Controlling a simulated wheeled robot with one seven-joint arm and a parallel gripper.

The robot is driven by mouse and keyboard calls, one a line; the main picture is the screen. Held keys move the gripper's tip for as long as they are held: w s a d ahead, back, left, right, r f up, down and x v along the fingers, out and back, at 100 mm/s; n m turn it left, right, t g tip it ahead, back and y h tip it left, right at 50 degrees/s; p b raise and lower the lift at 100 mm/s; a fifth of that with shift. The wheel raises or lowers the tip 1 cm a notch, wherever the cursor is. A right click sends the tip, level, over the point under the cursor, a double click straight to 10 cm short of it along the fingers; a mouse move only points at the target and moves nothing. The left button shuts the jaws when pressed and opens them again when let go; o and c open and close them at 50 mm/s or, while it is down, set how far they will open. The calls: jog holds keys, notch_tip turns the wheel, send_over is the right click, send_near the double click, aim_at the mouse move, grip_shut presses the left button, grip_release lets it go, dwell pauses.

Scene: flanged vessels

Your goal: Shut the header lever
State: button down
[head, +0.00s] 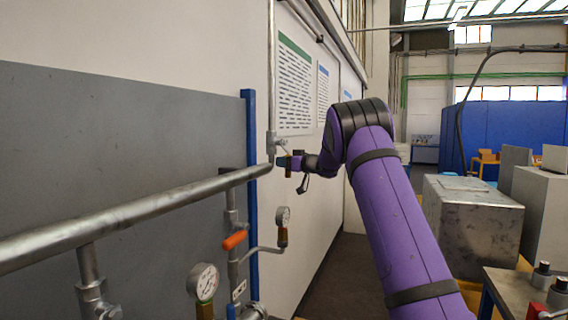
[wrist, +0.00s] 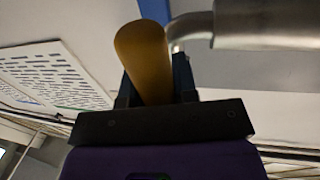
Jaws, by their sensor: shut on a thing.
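The header lever has a yellow-brown rounded grip (wrist: 143,50), which stands up between the two dark fingers of my gripper (wrist: 154,82) in the wrist view. My gripper is shut on this grip. In the head view my gripper (head: 284,162) is small, at the right end of the large grey header pipe (head: 150,208). The fingers and the dark palm hide the lower part of the grip. The lever's pivot is too small to make out in the head view.
A blue post (head: 251,190) stands behind the pipe end, and a thin vertical pipe (head: 271,80) rises above it. A grey metal box (head: 472,225) stands to the right of my arm.

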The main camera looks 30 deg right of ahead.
jog(key=shift+a, duration=0.1)
jog(key=shift+s+a+r+m+g+y, duration=0.25)
jog(key=shift+s+a+r+m+g, duration=0.55)
jog(key=shift+m, duration=1.85)
jog(key=shift+s+a+r+m+g+y, duration=0.35)
jog(key=shift+s+a+r+m, duration=0.6)
jog(key=shift+m, duration=1.65)
jog(key=shift+s+a+r+m+g+y, duration=0.2)
jog(key=shift+s+a+r+m+g, duration=0.35)
jog(key=shift+a+r+m, duration=1.4)
jog(key=shift+w+d+f+m, duration=0.1)
jog(key=shift+d+f+m, duration=0.1)
jog(key=shift+d+m, duration=0.25)
jog(key=shift+d+f+m, duration=0.15)
jog(key=shift+d+m, duration=0.2)
jog(key=shift+d, duration=0.2)
jog(key=c, duration=0.9)
grip_release()
jog(key=v, duration=1)
jog(key=shift+s+d+r, duration=0.1)
jog(key=shift+s+d, duration=0.15)
jog(key=shift+s, duration=0.05)
